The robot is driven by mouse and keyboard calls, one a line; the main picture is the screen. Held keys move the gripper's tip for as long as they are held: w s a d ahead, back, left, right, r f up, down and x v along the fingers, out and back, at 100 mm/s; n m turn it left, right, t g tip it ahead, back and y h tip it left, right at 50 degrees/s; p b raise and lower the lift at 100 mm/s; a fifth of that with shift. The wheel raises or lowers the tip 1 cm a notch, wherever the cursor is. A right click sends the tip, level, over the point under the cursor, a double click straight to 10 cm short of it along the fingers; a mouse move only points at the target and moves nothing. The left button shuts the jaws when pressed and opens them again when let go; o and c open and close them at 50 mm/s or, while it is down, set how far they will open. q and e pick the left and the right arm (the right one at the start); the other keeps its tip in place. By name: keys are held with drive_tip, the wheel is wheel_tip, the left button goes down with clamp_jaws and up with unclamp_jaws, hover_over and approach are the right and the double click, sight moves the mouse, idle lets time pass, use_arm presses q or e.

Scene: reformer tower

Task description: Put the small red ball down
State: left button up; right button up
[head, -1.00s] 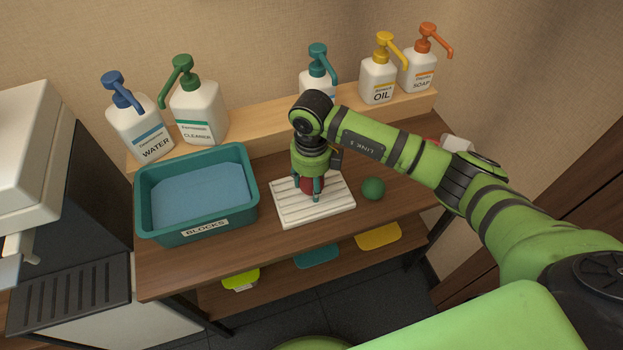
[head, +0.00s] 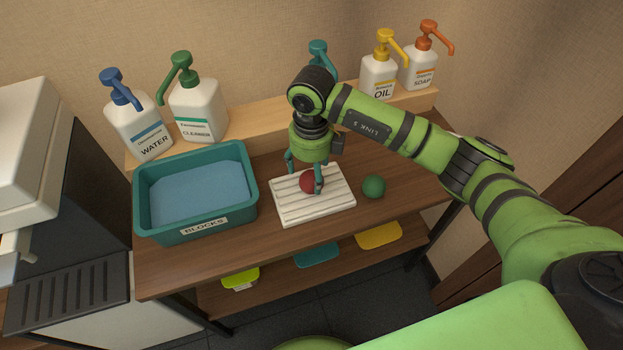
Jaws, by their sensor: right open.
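The small red ball (head: 308,182) rests on the white ribbed tray (head: 285,212), partly hidden behind a finger. My right gripper (head: 304,178) is just above the tray, pointing down, with its fingers spread apart around and over the ball. It is open. I cannot tell whether a finger still touches the ball. My left gripper is not in view.
A green ball (head: 373,187) lies on the wooden table just right of the tray. A teal bin (head: 195,229) labelled BLOCKS, with a blue bottom, stands left of the tray. Several pump bottles, such as WATER (head: 140,132), line the raised shelf (head: 260,122) behind.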

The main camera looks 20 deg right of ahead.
sight(311, 175)
wheel_tip(311, 175, up, 8)
drive_tip(key=shift+r+b, duration=0.1)
drive_tip(key=shift+b, duration=0.6)
idle(3.5)
